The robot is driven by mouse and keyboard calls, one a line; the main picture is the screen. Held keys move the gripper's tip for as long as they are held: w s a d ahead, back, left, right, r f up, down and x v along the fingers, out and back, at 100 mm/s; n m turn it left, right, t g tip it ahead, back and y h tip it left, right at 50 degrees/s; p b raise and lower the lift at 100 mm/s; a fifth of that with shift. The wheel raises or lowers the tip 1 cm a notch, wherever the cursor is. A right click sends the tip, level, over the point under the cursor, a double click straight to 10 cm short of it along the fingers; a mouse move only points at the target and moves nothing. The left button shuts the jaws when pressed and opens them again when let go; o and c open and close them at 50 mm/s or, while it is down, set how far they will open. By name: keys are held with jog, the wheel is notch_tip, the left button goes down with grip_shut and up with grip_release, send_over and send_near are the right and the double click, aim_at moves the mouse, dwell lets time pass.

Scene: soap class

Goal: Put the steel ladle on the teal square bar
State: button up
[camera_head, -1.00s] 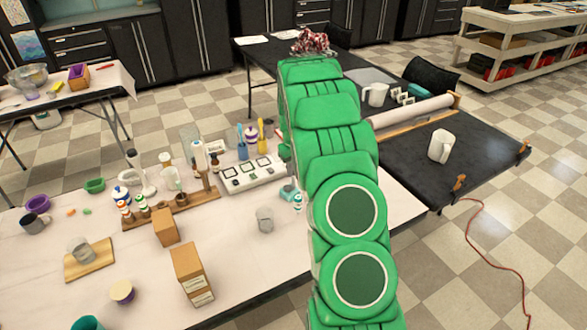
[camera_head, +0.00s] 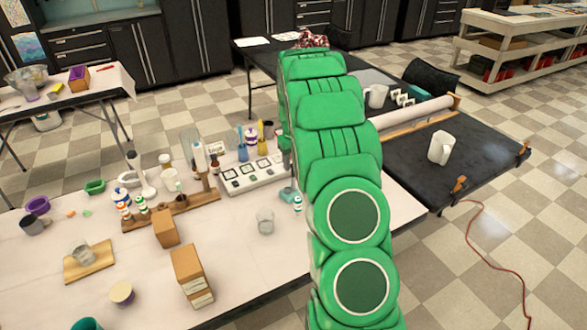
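My green arm (camera_head: 340,160) rises through the middle of the view and hides part of the worktable behind it. A narrow dark part shows at the arm's left edge, but I cannot make out my gripper's fingers or anything held. A small teal piece (camera_head: 288,194) lies on the white worktable (camera_head: 330,238) right beside the arm, partly hidden by it. It may be the teal square bar; its shape is not clear. I cannot make out the steel ladle.
Cardboard boxes (camera_head: 191,275) stand at the front. A black table (camera_head: 425,180) at right holds a white pitcher (camera_head: 441,147). The worktable's front middle is clear.

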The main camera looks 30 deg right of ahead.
notch_tip(320, 180, up, 8)
jog(key=s+a+r, duration=0.6)
jog(key=s+a, duration=0.2)
jog(key=s, duration=0.2)
jog(key=s+a+r, duration=0.6)
jog(key=s+a, duration=0.3)
jog(key=s, duration=0.1)
jog(key=s+a+g, duration=0.1)
jog(key=s+a, duration=0.3)
jog(key=s, duration=1)
jog(key=s+a, duration=0.4)
jog(key=s, duration=1)
jog(key=shift+a+f+g, duration=0.25)
jog(key=shift+f+g, duration=0.15)
jog(key=shift+f, duration=0.05)
